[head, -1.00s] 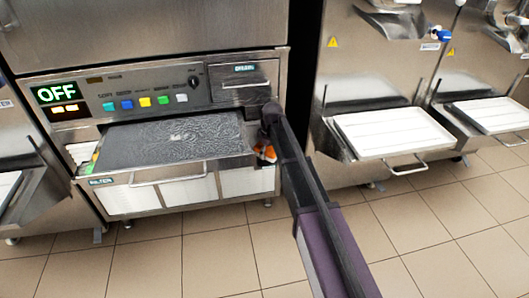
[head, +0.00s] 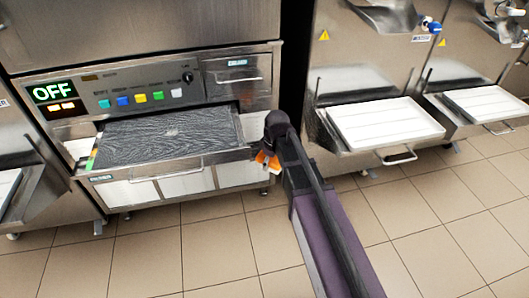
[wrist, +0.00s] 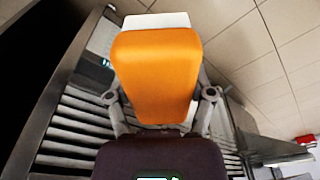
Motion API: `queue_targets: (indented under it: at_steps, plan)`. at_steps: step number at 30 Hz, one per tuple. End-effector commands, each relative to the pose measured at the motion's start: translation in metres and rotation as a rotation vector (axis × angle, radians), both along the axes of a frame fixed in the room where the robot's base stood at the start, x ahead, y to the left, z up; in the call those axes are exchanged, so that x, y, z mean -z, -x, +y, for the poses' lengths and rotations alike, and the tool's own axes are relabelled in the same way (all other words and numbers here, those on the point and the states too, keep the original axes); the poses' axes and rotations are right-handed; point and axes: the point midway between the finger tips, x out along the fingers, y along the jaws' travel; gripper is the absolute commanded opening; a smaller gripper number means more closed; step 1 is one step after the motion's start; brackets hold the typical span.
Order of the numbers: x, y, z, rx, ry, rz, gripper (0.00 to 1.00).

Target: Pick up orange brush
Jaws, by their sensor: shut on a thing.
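The orange brush (wrist: 155,75) fills the middle of the wrist view, a blocky orange body with a white part showing at its far end. My gripper (wrist: 160,112) is shut on it, with one finger on each side. In the head view the brush (head: 268,160) shows as a small orange patch at the end of my arm, in front of the right end of the open drawer. The arm hides the gripper's fingers there.
The pulled-out drawer with a dark patterned top (head: 165,137) is on the left, below a panel with coloured buttons and an OFF display (head: 54,92). White trays (head: 383,123) stick out from the machines at right. Tiled floor in front is clear.

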Motion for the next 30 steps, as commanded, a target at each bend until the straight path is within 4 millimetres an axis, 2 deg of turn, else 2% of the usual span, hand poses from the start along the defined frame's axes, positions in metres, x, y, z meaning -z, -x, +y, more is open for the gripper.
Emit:
queue_targets:
  at_steps: [1, 6, 25, 26, 29, 30]
  plan:
    - [-0.001, 0.008, -0.002, 0.0, 0.0, 0.0, 0.12]
    - [-0.002, 0.017, -0.005, 0.0, 0.0, 0.0, 0.12]
    - [-0.002, 0.019, -0.005, -0.001, 0.0, 0.0, 0.12]
    - [-0.002, 0.019, -0.005, -0.001, 0.0, 0.0, 0.63]
    - [-0.002, 0.019, -0.005, -0.001, 0.0, 0.0, 0.33]
    - [-0.002, 0.019, -0.005, -0.001, 0.0, 0.0, 0.31]
